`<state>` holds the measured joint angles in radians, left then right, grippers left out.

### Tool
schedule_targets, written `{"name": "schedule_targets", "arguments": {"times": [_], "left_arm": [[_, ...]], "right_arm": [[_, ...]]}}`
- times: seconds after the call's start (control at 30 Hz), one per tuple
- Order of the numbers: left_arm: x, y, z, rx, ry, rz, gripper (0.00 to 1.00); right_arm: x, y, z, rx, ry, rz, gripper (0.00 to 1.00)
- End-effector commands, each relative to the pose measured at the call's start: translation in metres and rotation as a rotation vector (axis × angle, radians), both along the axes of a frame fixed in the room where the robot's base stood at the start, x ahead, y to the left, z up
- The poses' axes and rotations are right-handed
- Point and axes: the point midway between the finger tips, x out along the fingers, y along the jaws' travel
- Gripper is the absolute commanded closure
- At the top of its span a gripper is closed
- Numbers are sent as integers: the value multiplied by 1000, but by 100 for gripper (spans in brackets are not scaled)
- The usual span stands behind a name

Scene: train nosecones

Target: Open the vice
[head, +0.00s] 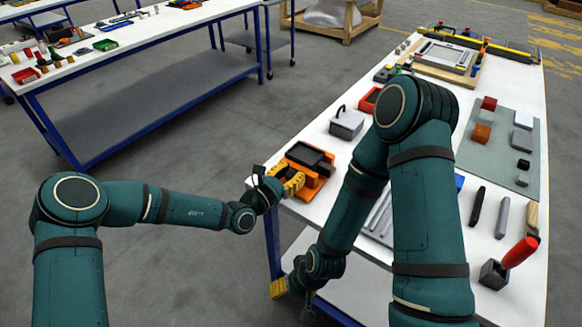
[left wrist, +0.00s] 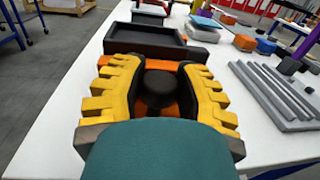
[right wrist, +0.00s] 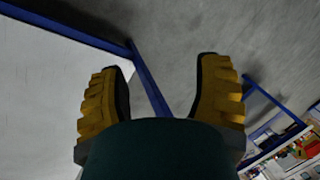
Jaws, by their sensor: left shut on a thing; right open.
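The orange vice with a dark rectangular top (head: 312,158) sits at the near left corner of the white table. In the left wrist view its dark top (left wrist: 160,40) lies just beyond my fingers. My left gripper (head: 290,180) is at the vice's near side. Its yellow fingers are shut on a round black knob (left wrist: 159,84) at the vice's front; the fingers hide part of the orange body.
The white table (head: 400,215) holds a grey box (head: 347,122), grey bars (head: 380,215), a green mat (head: 505,150) with small blocks, and a red-handled tool (head: 520,252). Another table (head: 130,42) stands at the back left. Open floor lies between the tables.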

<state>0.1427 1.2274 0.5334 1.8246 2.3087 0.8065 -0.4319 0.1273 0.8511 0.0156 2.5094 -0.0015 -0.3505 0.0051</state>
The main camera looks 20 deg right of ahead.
Motion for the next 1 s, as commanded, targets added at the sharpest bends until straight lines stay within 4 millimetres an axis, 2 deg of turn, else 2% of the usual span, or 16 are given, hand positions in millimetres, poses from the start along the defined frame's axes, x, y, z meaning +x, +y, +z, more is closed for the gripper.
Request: {"name": "schedule_targets", "arguments": {"times": [0.03, 0.1, 0.4, 0.87, 0.9, 0.97, 1.0], "left_arm": [[-2, -2, 6, 0, 1, 21, 100], [-2, -3, 7, 0, 1, 59, 100], [-1, -2, 5, 2, 0, 211, 100], [0, 0, 1, 5, -4, 250, 100], [0, 0, 0, 5, -3, 250, 58], [0, 0, 0, 5, -3, 250, 37], [0, 0, 0, 5, -3, 250, 34]], "right_arm": [[0, 0, 13, 0, -2, -2, 35], [2, 0, 22, -1, -4, -5, 35], [12, -2, 53, -6, -26, -23, 35], [15, -3, 57, -8, -33, -28, 35], [15, -3, 57, -8, -33, -28, 35], [15, -3, 57, -8, -33, -28, 35], [15, -3, 57, -8, -33, -28, 35]]}}
